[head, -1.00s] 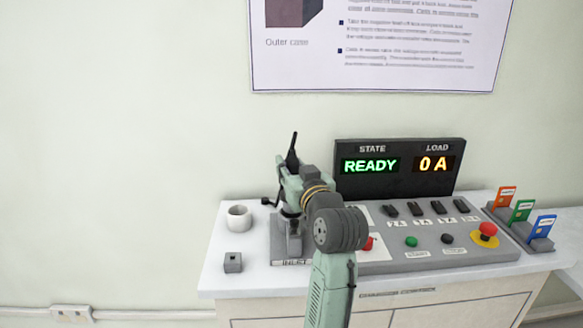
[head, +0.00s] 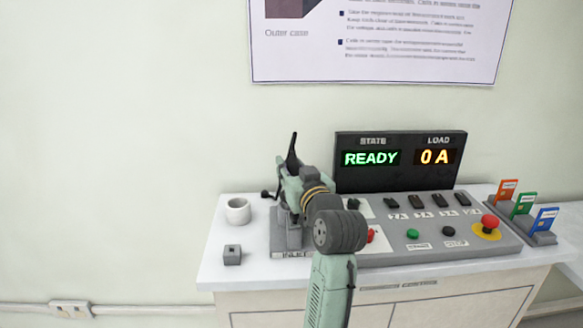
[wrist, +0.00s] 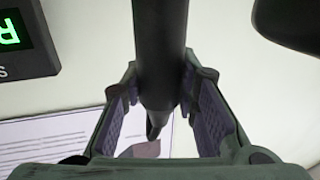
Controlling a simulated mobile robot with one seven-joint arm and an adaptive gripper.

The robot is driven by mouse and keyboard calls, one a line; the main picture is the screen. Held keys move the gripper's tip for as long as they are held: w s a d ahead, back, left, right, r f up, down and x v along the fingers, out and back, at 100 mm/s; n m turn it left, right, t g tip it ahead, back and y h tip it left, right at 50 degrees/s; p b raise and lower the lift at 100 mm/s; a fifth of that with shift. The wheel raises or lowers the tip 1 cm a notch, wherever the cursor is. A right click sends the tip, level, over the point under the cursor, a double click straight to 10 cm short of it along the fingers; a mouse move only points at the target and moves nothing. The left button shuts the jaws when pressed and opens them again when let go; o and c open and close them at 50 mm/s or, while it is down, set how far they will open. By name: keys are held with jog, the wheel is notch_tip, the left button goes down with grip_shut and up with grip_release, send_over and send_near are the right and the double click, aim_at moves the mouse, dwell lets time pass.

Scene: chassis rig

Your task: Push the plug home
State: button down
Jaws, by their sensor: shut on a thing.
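My gripper (head: 288,190) is over the left end of the console, above the grey inlet block (head: 292,243) labelled INLET. In the wrist view my gripper (wrist: 162,85) is shut on the plug (wrist: 160,50), a dark cylinder between the two ribbed finger pads. The plug tapers to a thin dark tail beyond the fingers. In the head view a dark pointed part (head: 292,150) sticks up above the gripper. My gripper and arm hide most of the plug and the inlet's opening, so I cannot tell how far the plug is seated.
A display (head: 400,160) reads READY and 0 A. The console (head: 440,240) carries switches, buttons and a red emergency stop (head: 490,222). A white mug (head: 238,211) and small grey block (head: 232,255) stand left. Coloured tags (head: 525,205) stand right. The counter's left front is clear.

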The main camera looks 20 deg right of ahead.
jog(key=shift+f+b, duration=0.7)
jog(key=shift+f, duration=0.35)
jog(key=c, duration=1.2)
grip_release()
jog(key=shift+s, duration=0.1)
jog(key=s, duration=1.2)
